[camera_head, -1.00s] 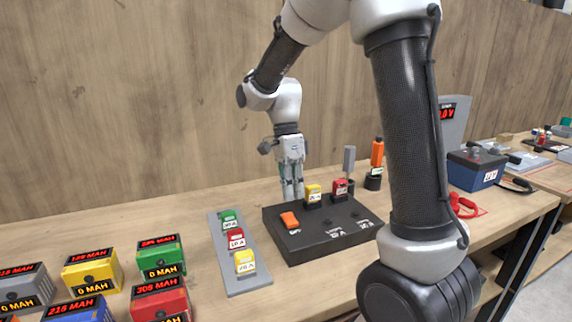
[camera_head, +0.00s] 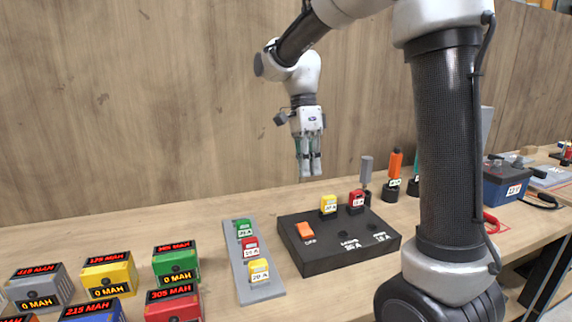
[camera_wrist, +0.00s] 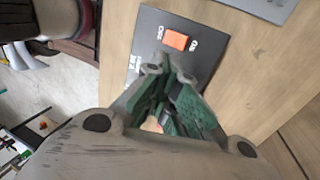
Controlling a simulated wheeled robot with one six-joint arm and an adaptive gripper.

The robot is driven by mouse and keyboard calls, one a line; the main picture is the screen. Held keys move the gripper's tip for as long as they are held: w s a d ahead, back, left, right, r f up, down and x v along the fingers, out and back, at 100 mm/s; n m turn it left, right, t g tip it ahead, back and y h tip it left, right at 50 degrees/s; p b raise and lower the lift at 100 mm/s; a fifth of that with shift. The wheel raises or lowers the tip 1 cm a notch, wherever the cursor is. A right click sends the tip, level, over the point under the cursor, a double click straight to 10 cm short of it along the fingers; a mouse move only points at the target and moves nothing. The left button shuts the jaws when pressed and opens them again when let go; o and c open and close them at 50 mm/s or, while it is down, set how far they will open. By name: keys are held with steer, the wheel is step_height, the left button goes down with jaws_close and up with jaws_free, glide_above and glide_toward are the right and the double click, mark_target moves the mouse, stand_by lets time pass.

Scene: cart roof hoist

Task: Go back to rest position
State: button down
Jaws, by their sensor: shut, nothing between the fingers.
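My gripper (camera_head: 309,170) hangs pointing down in the head view, above and behind the dark switch box (camera_head: 340,256), clear of it. Its fingers are together and hold nothing. In the wrist view, the closed green-padded fingers (camera_wrist: 168,85) point toward the dark box (camera_wrist: 148,32) with its orange switch (camera_wrist: 176,39). In the head view the box carries the same orange switch (camera_head: 305,231) at its left, and a yellow fuse (camera_head: 328,203) and a red fuse (camera_head: 356,199) stand at its back edge.
A grey strip (camera_head: 247,294) holds green, red and yellow fuses left of the box. Several coloured battery blocks (camera_head: 176,263) stand at the front left. An orange-handled tool (camera_head: 395,165) and a blue battery (camera_head: 505,182) stand to the right. A wooden wall backs the table.

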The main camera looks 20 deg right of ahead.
steer(key=s+d+n+t, duration=0.4)
steer(key=s+n, duration=0.5)
steer(key=s+d+r+n+t, duration=0.1)
steer(key=s+d+n+t, duration=0.2)
steer(key=s+n, duration=0.6)
steer(key=shift+s+d+t, duration=0.2)
steer(key=shift+d+t, duration=0.2)
steer(key=shift+d, duration=0.5)
